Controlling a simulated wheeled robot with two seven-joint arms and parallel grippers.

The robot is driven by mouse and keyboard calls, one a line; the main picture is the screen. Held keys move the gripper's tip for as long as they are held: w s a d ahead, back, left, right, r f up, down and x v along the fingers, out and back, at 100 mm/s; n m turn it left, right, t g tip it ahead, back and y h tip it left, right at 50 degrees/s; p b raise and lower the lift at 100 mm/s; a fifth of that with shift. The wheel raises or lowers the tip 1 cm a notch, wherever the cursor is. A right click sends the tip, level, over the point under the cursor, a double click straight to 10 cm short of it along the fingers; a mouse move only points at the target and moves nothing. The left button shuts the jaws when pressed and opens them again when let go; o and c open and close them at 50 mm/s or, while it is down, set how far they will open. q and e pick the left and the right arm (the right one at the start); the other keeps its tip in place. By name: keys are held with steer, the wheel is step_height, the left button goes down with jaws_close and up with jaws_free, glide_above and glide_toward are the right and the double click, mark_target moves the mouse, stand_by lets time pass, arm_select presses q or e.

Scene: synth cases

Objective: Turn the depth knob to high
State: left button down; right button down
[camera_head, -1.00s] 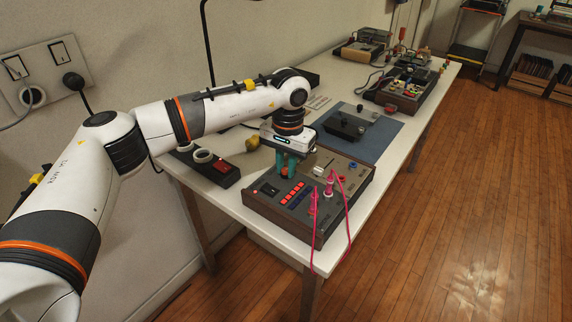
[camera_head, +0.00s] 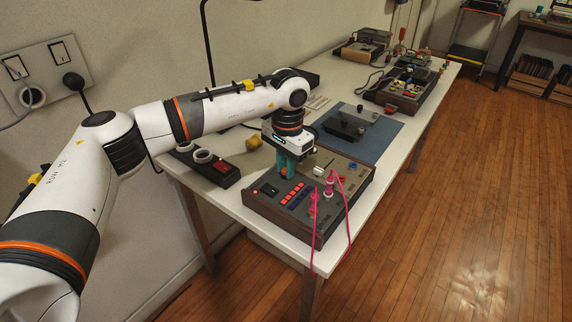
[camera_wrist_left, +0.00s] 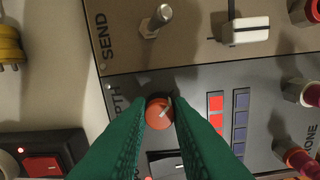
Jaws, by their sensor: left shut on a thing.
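The knob sits on the grey panel of a wood-sided console (camera_head: 334,222). My left gripper (camera_head: 287,174) points down at the console, its green fingers closed on either side of the knob; the fingertips (camera_wrist_left: 159,108) also show in the left wrist view. In the head view the fingers mostly hide the knob. My right gripper is out of view.
Pink cables (camera_head: 348,225) are plugged into the console and hang over its front. Red and blue buttons (camera_wrist_left: 216,122) and a white slider cap (camera_wrist_left: 246,29) are close to the knob. A dark box with a red switch (camera_head: 222,167) stands to the left.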

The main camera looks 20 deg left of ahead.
arm_select(q)
steer(key=c, duration=1.3)
jaws_free()
steer(key=shift+w+r, duration=0.1)
steer(key=shift+r, duration=0.5)
step_height(320, 180, up, 11)
steer(key=shift+d+p, duration=0.2)
steer(key=shift+p, duration=0.25)
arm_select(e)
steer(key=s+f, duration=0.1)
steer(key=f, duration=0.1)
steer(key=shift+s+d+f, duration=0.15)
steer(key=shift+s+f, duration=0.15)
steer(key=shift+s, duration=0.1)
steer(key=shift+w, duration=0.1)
